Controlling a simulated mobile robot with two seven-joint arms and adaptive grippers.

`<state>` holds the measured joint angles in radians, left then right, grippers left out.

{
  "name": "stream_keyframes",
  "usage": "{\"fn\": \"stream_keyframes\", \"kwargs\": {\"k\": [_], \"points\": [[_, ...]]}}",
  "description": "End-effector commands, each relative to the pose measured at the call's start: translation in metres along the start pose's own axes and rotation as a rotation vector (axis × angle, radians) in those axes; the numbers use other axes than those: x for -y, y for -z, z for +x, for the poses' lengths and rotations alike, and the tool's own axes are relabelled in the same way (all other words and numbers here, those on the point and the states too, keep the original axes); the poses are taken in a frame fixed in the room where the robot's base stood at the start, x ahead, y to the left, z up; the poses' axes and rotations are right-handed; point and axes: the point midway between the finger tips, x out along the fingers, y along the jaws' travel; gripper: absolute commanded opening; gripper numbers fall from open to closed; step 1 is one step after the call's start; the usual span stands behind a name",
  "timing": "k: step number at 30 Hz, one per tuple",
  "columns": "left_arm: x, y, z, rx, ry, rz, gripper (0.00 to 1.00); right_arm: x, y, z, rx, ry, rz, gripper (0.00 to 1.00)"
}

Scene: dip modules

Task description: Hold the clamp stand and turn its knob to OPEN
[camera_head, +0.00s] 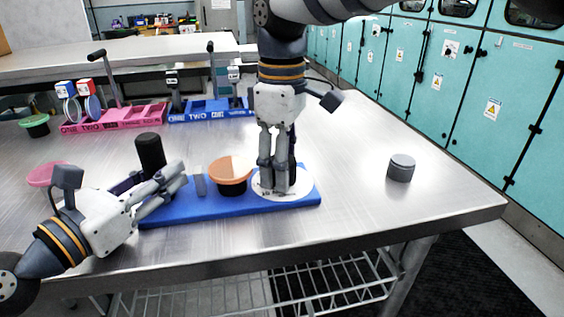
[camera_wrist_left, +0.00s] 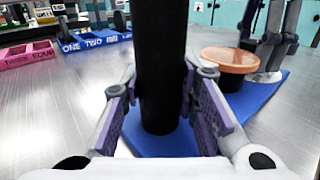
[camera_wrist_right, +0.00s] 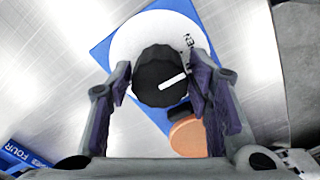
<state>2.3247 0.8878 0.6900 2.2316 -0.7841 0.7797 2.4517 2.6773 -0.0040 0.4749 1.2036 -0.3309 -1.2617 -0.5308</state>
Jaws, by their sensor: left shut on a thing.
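The clamp stand has a blue base (camera_head: 225,208) and an upright black post (camera_head: 150,150). My left gripper (camera_head: 170,178) is shut on the post, which stands between its fingers in the left wrist view (camera_wrist_left: 160,65). A black knob (camera_wrist_right: 158,75) with a white pointer line sits on a white round dial (camera_head: 265,193) at the base's right end. The pointer points right and slightly up in the right wrist view; the dial's lettering is only partly readable. My right gripper (camera_head: 277,188) is open around the knob, fingers on both sides with narrow gaps.
An orange-rimmed cup (camera_head: 230,170) stands on the base between post and dial. A grey cylinder (camera_head: 401,168) stands at right. Pink (camera_head: 112,120) and blue (camera_head: 205,112) numbered trays are at the back. A pink dish (camera_head: 45,174) lies at left. The table's right side is mostly clear.

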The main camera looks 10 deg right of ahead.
Motion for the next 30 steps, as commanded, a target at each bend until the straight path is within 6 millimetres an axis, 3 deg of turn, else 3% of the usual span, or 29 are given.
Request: {"fn": "stream_keyframes", "kwargs": {"k": [5,12,18,30], "points": [[0.000,0.002,0.000,-0.004,0.000,-0.002,0.00,-0.001,0.001,-0.009,-0.002,-0.002,0.001,0.46],[0.000,0.002,0.000,-0.004,0.000,-0.002,0.00,-0.001,0.001,-0.072,-0.004,-0.004,0.001,0.46],[0.000,0.002,0.000,-0.004,0.000,-0.002,0.00,0.000,0.000,-0.111,-0.001,-0.001,0.000,0.46],[0.000,0.002,0.000,-0.004,0.000,-0.002,0.00,0.000,0.000,-0.120,0.000,0.000,0.000,0.46]]}}
